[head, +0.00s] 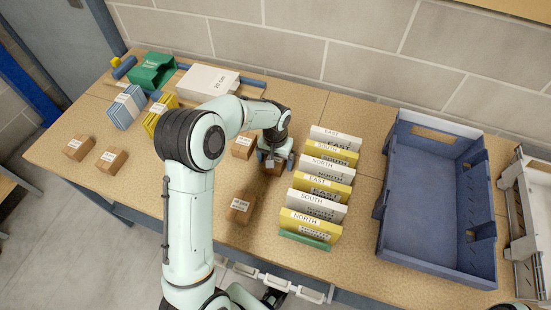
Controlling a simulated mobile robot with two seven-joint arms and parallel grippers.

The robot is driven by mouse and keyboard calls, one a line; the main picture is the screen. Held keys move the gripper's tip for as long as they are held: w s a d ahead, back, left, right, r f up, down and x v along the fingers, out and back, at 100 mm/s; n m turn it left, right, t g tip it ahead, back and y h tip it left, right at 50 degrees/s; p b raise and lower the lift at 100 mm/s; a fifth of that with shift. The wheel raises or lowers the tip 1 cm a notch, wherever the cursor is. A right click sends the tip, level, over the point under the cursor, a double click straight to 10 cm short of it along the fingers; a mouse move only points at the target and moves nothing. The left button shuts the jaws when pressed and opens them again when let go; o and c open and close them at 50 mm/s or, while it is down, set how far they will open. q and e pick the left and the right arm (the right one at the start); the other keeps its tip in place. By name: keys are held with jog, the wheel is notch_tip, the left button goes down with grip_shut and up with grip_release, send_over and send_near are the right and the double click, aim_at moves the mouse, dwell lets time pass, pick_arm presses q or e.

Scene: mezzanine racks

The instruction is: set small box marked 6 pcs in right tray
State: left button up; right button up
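Several small brown boxes with white labels lie on the table: two at the left (77,147) (112,159), one (242,147) beside my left wrist and one (241,210) nearer the front edge. The labels are too small to read surely, so I cannot tell which says 6 pcs. My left gripper (275,162) points down over another brown box (275,170), a finger on either side; whether the fingers press on it is unclear. A blue tray (488,235) stands empty on the right, and a pale grey tray (519,218) is farther right, partly cut off. My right gripper is not visible.
A row of yellow and white cards (318,198) marked with directions stands between my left gripper and the blue tray. A green bin (153,71), a white box (207,82) and blue and yellow packs (126,106) are at the back left. A block wall runs behind.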

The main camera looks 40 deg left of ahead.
pick_arm(q)
jog(key=shift+r, duration=0.25)
notch_tip(320, 180, up, 11)
jog(key=p, duration=0.1)
jog(key=shift+o, duration=0.7)
jog(key=shift+r, duration=0.3)
notch_tip(320, 180, down, 12)
jog(key=n+b, duration=0.5)
jog(key=n, duration=0.4)
jog(key=n+y+b, duration=0.1)
jog(key=n+b, duration=0.4)
jog(key=n, duration=0.4)
jog(key=shift+w+r+b, duration=0.1)
jog(key=shift+r+b, duration=0.1)
jog(key=shift+b, duration=0.15)
jog(key=c, duration=0.8)
notch_tip(320, 180, up, 20)
jog(key=p, duration=0.4)
jog(key=shift+p, duration=0.35)
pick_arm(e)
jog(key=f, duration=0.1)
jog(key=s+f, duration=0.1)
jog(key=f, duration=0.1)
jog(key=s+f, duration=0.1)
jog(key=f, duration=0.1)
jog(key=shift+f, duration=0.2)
